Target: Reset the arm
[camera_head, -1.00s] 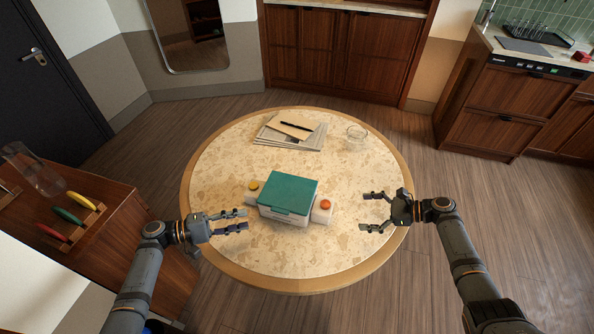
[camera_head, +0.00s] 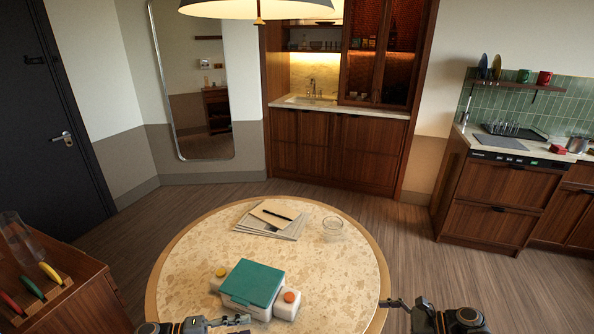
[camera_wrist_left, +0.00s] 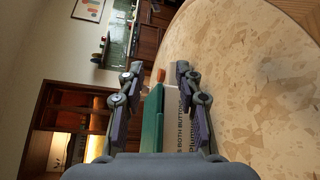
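My left gripper (camera_head: 240,322) is at the bottom edge of the head view, in front of the box and cut off by the frame. In the left wrist view my left gripper (camera_wrist_left: 158,75) is open, fingers apart and empty, with the box (camera_wrist_left: 175,110) beyond. My right gripper (camera_head: 388,303) is at the table's right edge; one finger shows, spread outward, and the other is out of frame. It looks open, with nothing seen in it. The box (camera_head: 252,283) has a teal lid, with a yellow button (camera_head: 220,272) at left and an orange button (camera_head: 290,296) at right.
The round table (camera_head: 340,275) also holds papers with a pen (camera_head: 272,218) and a clear glass (camera_head: 333,228) at the back. A wooden side cabinet (camera_head: 80,305) with coloured-handled items stands at left. Table surface right of the box is clear.

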